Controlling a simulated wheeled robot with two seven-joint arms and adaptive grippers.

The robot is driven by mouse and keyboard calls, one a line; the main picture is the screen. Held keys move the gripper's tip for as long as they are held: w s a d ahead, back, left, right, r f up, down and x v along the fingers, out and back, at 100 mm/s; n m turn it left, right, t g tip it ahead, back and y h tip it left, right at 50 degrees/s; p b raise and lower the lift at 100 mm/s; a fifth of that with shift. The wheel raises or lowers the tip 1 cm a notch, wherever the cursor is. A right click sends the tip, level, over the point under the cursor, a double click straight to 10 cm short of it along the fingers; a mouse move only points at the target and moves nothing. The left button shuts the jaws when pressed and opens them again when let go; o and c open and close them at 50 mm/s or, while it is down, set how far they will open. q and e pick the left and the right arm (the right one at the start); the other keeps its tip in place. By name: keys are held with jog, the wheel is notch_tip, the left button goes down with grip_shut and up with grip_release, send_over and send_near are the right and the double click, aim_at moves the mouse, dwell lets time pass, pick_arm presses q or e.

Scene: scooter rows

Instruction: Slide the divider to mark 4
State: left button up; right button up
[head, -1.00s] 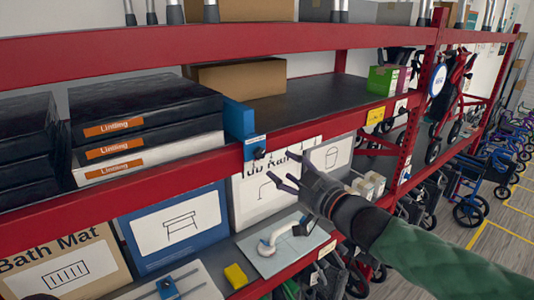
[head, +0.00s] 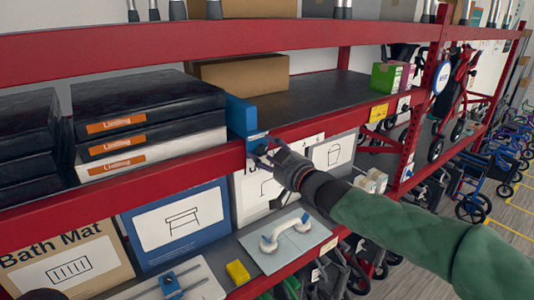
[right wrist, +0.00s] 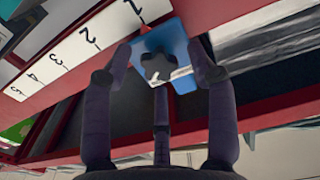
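The blue divider (head: 240,116) stands at the right end of the stacked black boxes on the upper shelf. In the right wrist view the divider (right wrist: 181,62) carries a dark lobed knob (right wrist: 157,67). A white scale strip (right wrist: 74,52) with numbers 1 to 5 runs along the red beam; a small red pointer by the divider is near 1. My right gripper (head: 262,152) is at the divider's front. Its fingers (right wrist: 160,85) are spread around the knob, with gaps visible, so it looks open.
Black boxes (head: 145,115) fill the shelf left of the divider. Right of it the dark shelf surface (head: 310,98) is bare up to a green box (head: 385,77), with a cardboard box (head: 238,75) behind. Below are a yellow block (head: 237,272) and a white handle on a plate (head: 287,232).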

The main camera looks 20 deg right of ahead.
grip_shut()
jog(key=shift+r+n, duration=0.1)
jog(key=shift+n, duration=0.2)
jog(key=n+b, duration=0.3)
jog(key=shift+n, duration=0.3)
jog(key=n+b, duration=0.1)
jog(key=n, duration=0.3)
jog(key=shift+n+b, duration=0.3)
jog(key=shift+b, duration=0.1)
jog(key=shift+r, duration=0.1)
dwell(0.5)
